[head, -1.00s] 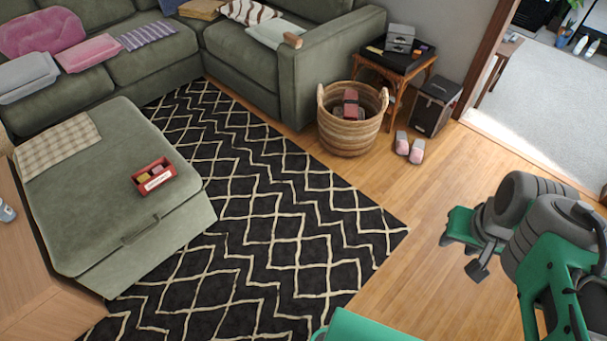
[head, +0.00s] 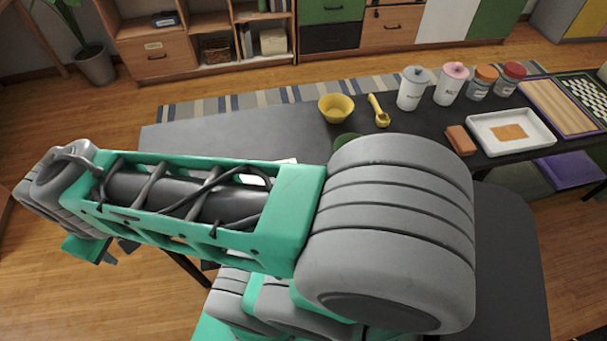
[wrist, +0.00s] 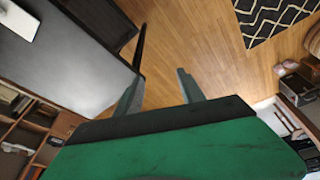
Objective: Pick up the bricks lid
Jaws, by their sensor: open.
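I cannot pick out a bricks lid for sure in either current view. My gripper (wrist: 160,84) is open in the wrist view, with nothing between its two grey fingers and wooden floor beyond them. In the head view my arm stretches across the middle to the left and hides part of the table. A small reddish-brown block (head: 461,140) lies on the dark table, beside a white tray (head: 480,132) with a flat brown square in it.
The dark table (head: 230,135) carries a yellow bowl (head: 336,108), a yellow scoop (head: 379,112), several lidded jars and a striped wooden board (head: 560,105). Shelves (head: 215,40) stand behind. The wrist view shows a grey tabletop (wrist: 70,55), a patterned rug (wrist: 268,18) and open floor.

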